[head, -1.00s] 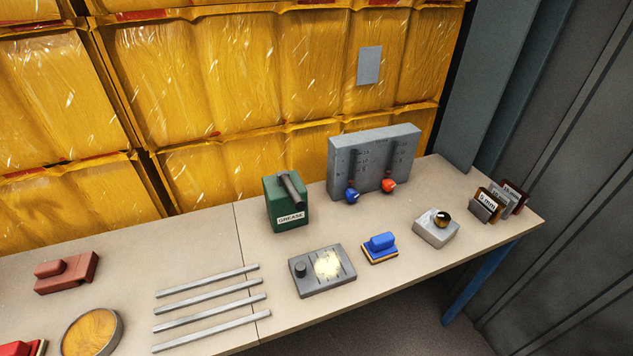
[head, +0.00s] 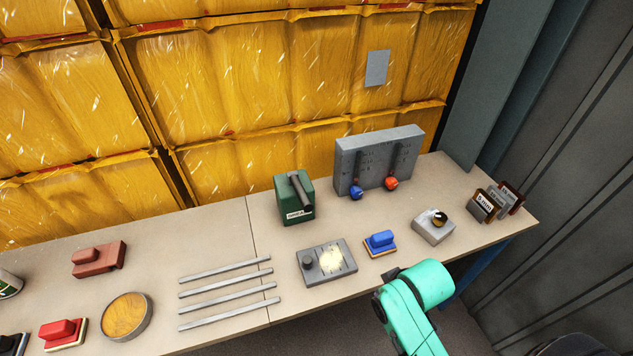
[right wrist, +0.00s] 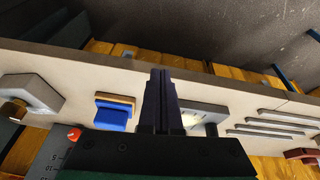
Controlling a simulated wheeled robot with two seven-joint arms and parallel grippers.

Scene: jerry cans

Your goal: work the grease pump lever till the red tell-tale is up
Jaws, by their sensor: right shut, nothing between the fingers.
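The grease pump (head: 293,203) is a green box with a white label on its front, standing on the bench left of the grey gauge panel in the head view. Its lever (head: 300,190) is a dark grey bar lying slanted across the top and front. I see no red tell-tale on it. In the head view only a teal link of my arm shows at lower right, with no fingers visible. My right gripper (right wrist: 160,80) is shut and empty in the right wrist view, its fingers over the bench. The pump cannot be made out there. My left gripper is out of view.
A grey panel (head: 378,158) with blue and red knobs stands right of the pump. In front are a grey tray (head: 351,272), a blue-handled block (head: 380,243) and a grey block with a knob (head: 434,228). Several metal bars (head: 225,283) lie to the left.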

